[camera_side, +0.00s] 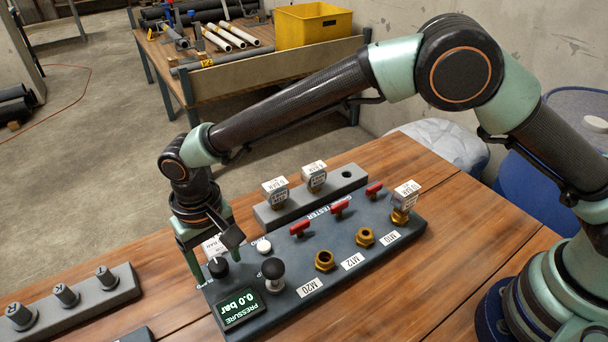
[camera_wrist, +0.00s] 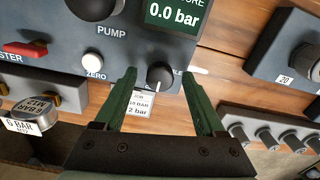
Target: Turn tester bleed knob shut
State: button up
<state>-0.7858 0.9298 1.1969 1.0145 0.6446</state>
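The bleed knob is a small black round knob (camera_side: 218,267) at the left end of the dark tester panel (camera_side: 345,272), next to the pressure display (camera_side: 238,308), which reads 0.0 bar. In the wrist view, the knob (camera_wrist: 160,76) has a white pointer line, and its label is partly hidden by a finger. My gripper (camera_wrist: 159,74) is open, with one green finger on each side of the knob and visible gaps to it. In the side view, my gripper (camera_side: 213,258) is low over the knob; whether the fingers touch the panel I cannot tell.
A black pump knob (camera_side: 273,272) and a white zero button (camera_side: 263,247) are close beside the bleed knob. Red valve handles (camera_side: 339,208) and brass ports (camera_side: 325,261) are farther right. A white-tagged part (camera_wrist: 138,104) lies near the fingers. A grey rack (camera_side: 70,300) stands left.

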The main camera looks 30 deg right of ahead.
aim_at(217, 264)
notch_tip(217, 264, up, 12)
dwell(0.6)
